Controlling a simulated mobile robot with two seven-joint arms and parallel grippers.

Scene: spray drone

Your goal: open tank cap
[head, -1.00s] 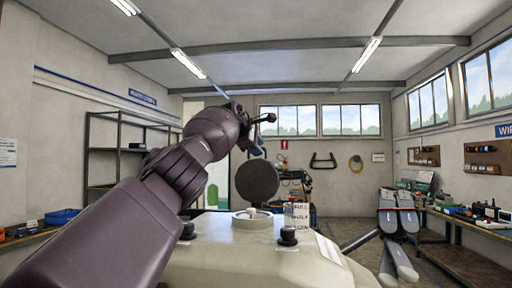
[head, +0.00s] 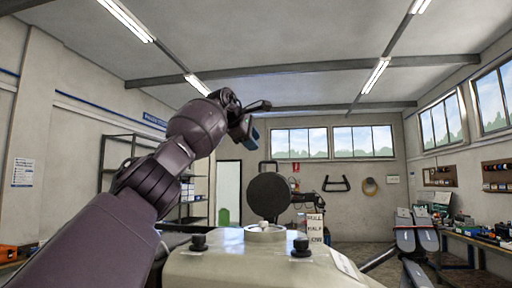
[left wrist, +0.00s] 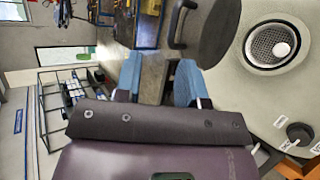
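The tank (head: 215,262) is a pale beige body at the bottom of the head view. Its round dark cap (head: 269,196) stands upright behind the pale filler opening (head: 265,233). In the left wrist view the dark cap (left wrist: 213,32) is swung clear of the opening (left wrist: 274,46), which shows a round strainer with a white piece in it. My left gripper (head: 248,124) is raised above and left of the cap, apart from it. Its blue fingers (left wrist: 158,85) are spread with nothing between them. My right gripper is in neither view.
Grey folded drone arms (head: 416,235) are at the right, before a workbench (head: 480,245). A metal shelf (head: 118,165) stands at the left wall.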

